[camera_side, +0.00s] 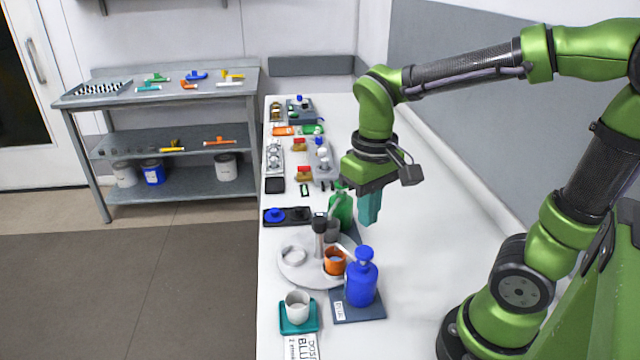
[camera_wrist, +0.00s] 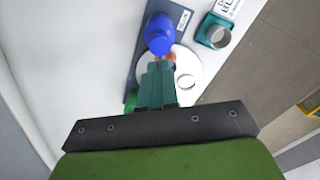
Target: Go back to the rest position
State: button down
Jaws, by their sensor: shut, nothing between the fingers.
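My gripper (camera_side: 369,208) hangs above the white bench with its teal fingers pointing down. It is shut with nothing between the fingers. In the side view it is above and behind the blue bottle (camera_side: 362,278) and just right of the green bottle (camera_side: 341,208). In the wrist view the shut fingers (camera_wrist: 158,70) reach toward the blue bottle (camera_wrist: 159,34) and cover part of the round white tray (camera_wrist: 196,66). My gripper appears apart from everything on the bench.
The round tray (camera_side: 291,276) holds an orange cup (camera_side: 334,262) and a dark upright piece. A white cup (camera_side: 297,306) stands on a teal coaster (camera_side: 299,327) in front. Several small devices line the bench's left side. The bench's right side (camera_side: 440,250) is clear. A grey shelf (camera_side: 180,185) stands behind.

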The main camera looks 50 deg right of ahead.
jog(key=shift+w, duration=0.1)
jog(key=shift+w+a+f, duration=0.1)
jog(key=shift+f, duration=0.15)
jog(key=shift+a+r+t+y, duration=0.2)
jog(key=shift+t+y, duration=0.1)
jog(key=shift+t, duration=0.5)
jog(key=shift+s+a+r+m+t+y, duration=0.15)
jog(key=shift+s+r+t+y, duration=0.15)
jog(key=shift+r+t, duration=0.6)
jog(key=shift+s+a+r+m+t+y, duration=0.1)
jog(key=shift+s+r+m+t+y, duration=0.2)
jog(key=shift+r+t, duration=0.55)
jog(key=shift+s+a+r+m+t+y, duration=0.1)
jog(key=shift+s+r+t, duration=0.25)
jog(key=shift+r+t, duration=0.5)
